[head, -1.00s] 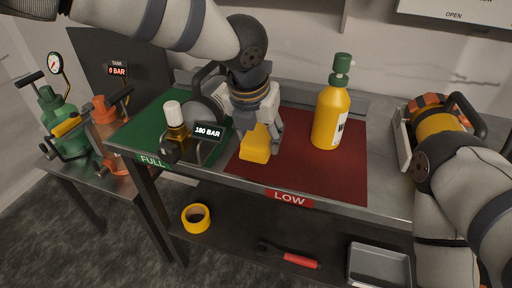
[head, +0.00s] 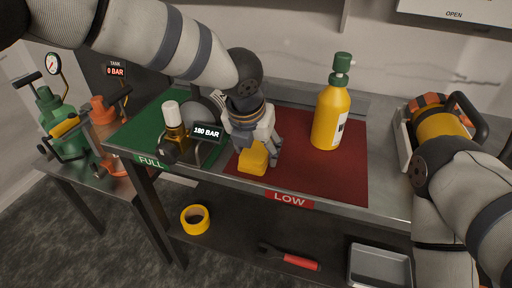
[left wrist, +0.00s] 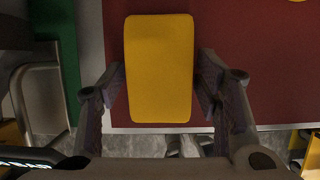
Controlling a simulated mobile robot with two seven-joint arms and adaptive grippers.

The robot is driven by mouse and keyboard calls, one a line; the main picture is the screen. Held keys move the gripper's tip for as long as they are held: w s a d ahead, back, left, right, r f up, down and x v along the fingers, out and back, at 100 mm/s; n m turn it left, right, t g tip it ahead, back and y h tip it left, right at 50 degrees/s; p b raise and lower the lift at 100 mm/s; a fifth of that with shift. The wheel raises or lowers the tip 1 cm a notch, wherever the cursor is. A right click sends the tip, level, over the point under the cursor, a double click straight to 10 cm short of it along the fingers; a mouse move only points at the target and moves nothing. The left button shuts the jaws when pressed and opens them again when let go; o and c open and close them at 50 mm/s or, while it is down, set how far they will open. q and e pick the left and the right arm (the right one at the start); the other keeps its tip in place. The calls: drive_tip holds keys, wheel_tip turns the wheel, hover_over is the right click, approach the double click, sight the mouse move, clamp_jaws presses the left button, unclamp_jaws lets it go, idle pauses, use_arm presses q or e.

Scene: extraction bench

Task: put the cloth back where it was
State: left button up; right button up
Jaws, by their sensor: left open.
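The yellow cloth (head: 252,160), a small rounded block shape, lies at the front left of the red mat marked LOW (head: 315,165). It also shows in the left wrist view (left wrist: 158,70), flat over the red surface. My left gripper (head: 261,150) is low over the cloth, pointing down. In the left wrist view its fingers (left wrist: 160,85) stand open on both sides of the cloth, with narrow gaps. The gripper hides the cloth's rear part in the head view. My right gripper is out of view; only the right arm shows at the right.
A yellow pump bottle (head: 331,115) stands on the mat to the right. The red mat's front right is clear.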

use_arm(q)
drive_tip(key=shift+r, duration=0.2)
drive_tip(key=p+v, duration=0.1)
drive_tip(key=v, duration=1.1)
drive_tip(key=shift+p, duration=0.35)
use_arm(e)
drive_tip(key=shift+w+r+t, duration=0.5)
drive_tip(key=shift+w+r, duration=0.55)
use_arm(q)
drive_tip(key=shift+f, duration=0.1)
